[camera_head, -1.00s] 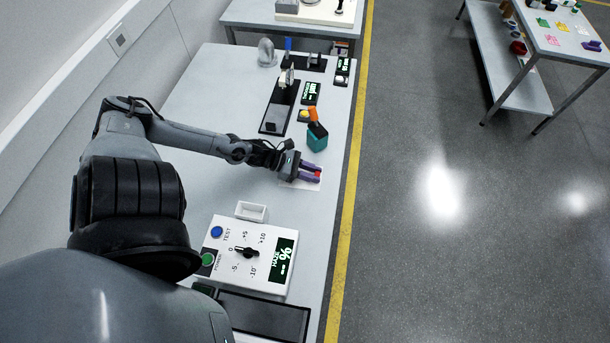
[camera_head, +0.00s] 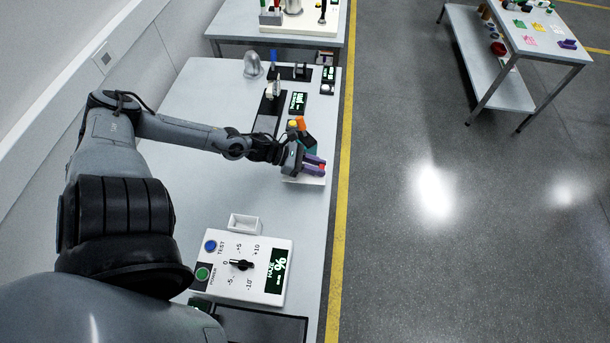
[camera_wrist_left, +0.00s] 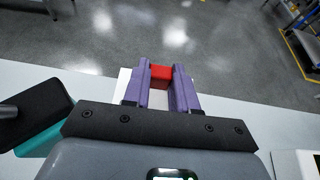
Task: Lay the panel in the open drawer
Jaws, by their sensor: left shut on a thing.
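A flat white panel (camera_head: 318,182) with a red block (camera_wrist_left: 160,72) on it is at my left gripper (camera_head: 315,166). The purple fingers are shut on the red block, and the white panel shows below and beside them in the left wrist view (camera_wrist_left: 124,80). In the head view the arm hides part of the panel. The open drawer (camera_head: 245,224) looks like a small hollow white box at the far side of the white haze meter (camera_head: 228,283). It appears empty. My gripper is beyond it and to its right. My right gripper is not in view.
A teal, black and orange object (camera_head: 300,122) stands close behind my gripper; its teal and black parts show at left in the wrist view (camera_wrist_left: 42,142). Black devices with small displays (camera_head: 298,102) stand farther back. Bare table (camera_head: 195,195) lies left of the drawer.

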